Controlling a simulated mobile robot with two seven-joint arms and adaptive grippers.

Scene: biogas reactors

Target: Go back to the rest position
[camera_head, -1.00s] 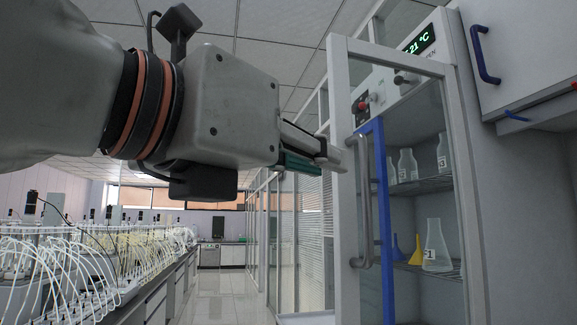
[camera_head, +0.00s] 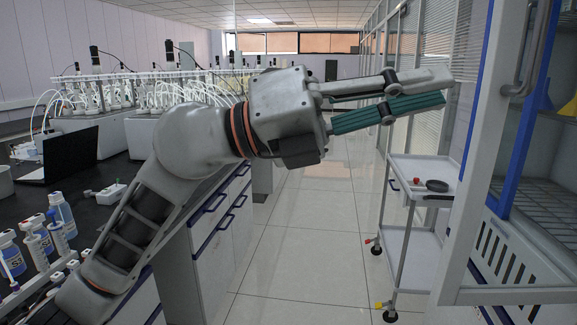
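My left gripper (camera_head: 440,88) reaches in from the left, with its arm rising from the lower left and its fingers pointing right. The two fingers are apart, with a narrow gap and nothing seen between them. The ribbed teal pad of the lower finger shows. The fingertips appear in front of the glass partition and left of the blue-edged cabinet door (camera_head: 525,105) in the picture. My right gripper is not in view.
A white trolley (camera_head: 425,165) with a dark round item stands below the fingers. A black bench (camera_head: 88,185) at left carries a laptop (camera_head: 62,158) and several blue-labelled bottles (camera_head: 62,215). The tiled aisle floor (camera_head: 310,235) is clear.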

